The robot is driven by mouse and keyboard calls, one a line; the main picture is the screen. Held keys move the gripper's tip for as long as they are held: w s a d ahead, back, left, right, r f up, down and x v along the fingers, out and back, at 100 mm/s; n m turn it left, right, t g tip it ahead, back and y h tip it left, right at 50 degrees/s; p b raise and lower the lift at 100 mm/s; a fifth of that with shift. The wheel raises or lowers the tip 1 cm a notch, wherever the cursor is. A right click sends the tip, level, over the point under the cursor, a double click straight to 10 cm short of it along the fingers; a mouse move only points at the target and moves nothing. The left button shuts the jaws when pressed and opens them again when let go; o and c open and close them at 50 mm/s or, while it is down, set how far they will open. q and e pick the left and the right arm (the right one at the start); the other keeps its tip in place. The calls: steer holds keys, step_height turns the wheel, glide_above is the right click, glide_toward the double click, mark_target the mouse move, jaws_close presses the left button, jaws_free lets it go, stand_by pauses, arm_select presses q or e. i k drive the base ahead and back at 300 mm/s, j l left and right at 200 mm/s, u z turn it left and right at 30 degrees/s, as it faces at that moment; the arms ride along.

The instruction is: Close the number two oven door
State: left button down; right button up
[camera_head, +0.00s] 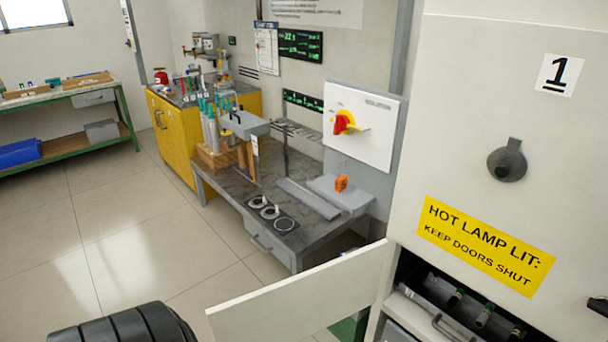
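A tall off-white oven cabinet (475,130) with a "1" label (556,75) fills the right side. A pale door panel (300,298) stands swung open at the cabinet's lower left, jutting out to the left. No "2" label is visible, so I cannot tell which number this door bears. To its right, the opening shows a dark interior with several rod-like pieces with green ends (484,315) and a grey handle (450,328). The bottom of the door is cut off by the frame. Neither of my grippers is recognisable in view.
A yellow "HOT LAMP LIT: KEEP DOORS SHUT" sign (480,245) is above the opening. A grey workbench (215,180) stands behind the door, below an isolation switch (345,123). A black ribbed object (122,325) is at bottom left. Tiled floor (110,225) is clear to the left.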

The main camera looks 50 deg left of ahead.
mark_target(294, 309)
steer(key=j+z, duration=0.15)
steer(key=j, duration=0.3)
steer(key=j+z, duration=0.1)
steer(key=j, duration=0.35)
steer(key=k+j+z, duration=0.15)
steer(key=j, duration=0.3)
steer(key=j+z, duration=0.1)
steer(key=j, duration=0.35)
steer(key=k+j+z, duration=0.15)
steer(key=j, duration=0.3)
steer(key=j+z, duration=0.1)
steer(key=j, duration=0.35)
steer(key=k+j+z, duration=0.15)
steer(key=j, duration=0.25)
steer(key=k+j+z, duration=0.1)
steer(key=j, duration=0.3)
steer(key=k, duration=0.05)
